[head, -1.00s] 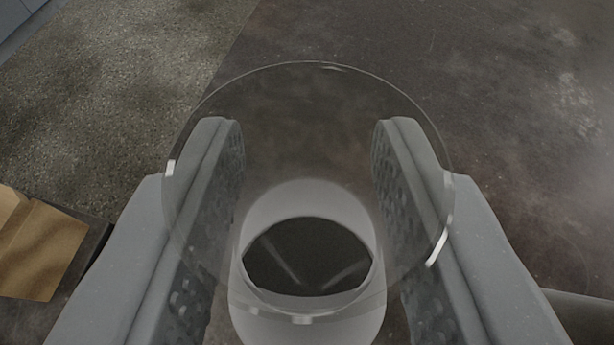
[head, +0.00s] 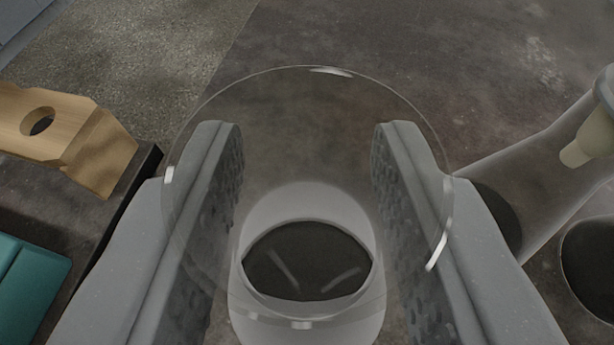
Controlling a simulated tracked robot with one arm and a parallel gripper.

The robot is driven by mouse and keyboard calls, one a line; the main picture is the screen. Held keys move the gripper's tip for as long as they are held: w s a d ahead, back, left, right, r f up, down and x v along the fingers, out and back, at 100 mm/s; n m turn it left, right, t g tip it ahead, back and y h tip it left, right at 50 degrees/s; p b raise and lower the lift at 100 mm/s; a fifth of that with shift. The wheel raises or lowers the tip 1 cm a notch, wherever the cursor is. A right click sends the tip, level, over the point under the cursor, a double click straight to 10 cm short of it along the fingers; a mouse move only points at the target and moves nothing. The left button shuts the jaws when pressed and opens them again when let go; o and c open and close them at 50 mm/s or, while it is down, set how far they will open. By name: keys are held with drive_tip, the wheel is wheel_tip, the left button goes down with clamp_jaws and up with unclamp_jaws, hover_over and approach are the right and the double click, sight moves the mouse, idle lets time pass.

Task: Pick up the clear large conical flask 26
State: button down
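The clear large conical flask 26 (head: 310,205) is between the two grey fingers of my gripper (head: 307,150). I look down on it from above. Its wide clear rim shows as a thin circle with bright glints, overlapping both fingers. Below the rim a whitish neck lies between the padded finger faces, with a dark oval inside it. The fingers flank the neck and the flask keeps its place between them, so they appear shut on it. Contact with the glass is hard to see. The outer lower body is hidden.
A wooden block with a round hole (head: 70,130) and a teal object (head: 30,290) lie at the left, by a dark edge. Another clear conical vessel with a grey-topped stopper (head: 595,125) is close at the right. Dark floor lies ahead.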

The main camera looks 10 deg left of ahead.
drive_tip(key=shift+s+d+r+p, duration=0.15)
drive_tip(key=shift+s, duration=1.15)
drive_tip(key=shift+s+d+r+p, duration=0.15)
drive_tip(key=shift+s, duration=1.15)
wheel_tip(320, 180, up, 5)
drive_tip(key=shift+s+f+p, duration=0.1)
drive_tip(key=shift+s+p, duration=0.05)
drive_tip(key=shift+p, duration=0.75)
